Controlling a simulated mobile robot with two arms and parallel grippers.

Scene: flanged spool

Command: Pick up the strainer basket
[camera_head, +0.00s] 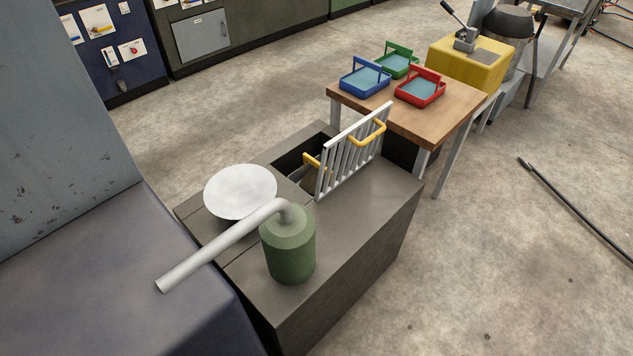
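Three small rectangular baskets with upright handles and light blue floors stand on the wooden table: a blue basket (362,85), a green basket (398,68) and a red basket (418,96). I cannot tell which of them, if any, is the strainer basket. A dark opening (297,158) in the top of the grey tank (375,207) is partly hidden by a white slatted grate (348,160) with yellow handles, which stands on edge. Neither of my grippers is in view.
On the tank are a green cylinder (288,252) with a pale bent pipe (215,248) and a white disc (240,190). The wooden table (458,104) stands beyond it, with a yellow block (460,65) behind. A dark rod (575,208) lies right; nearby floor is clear.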

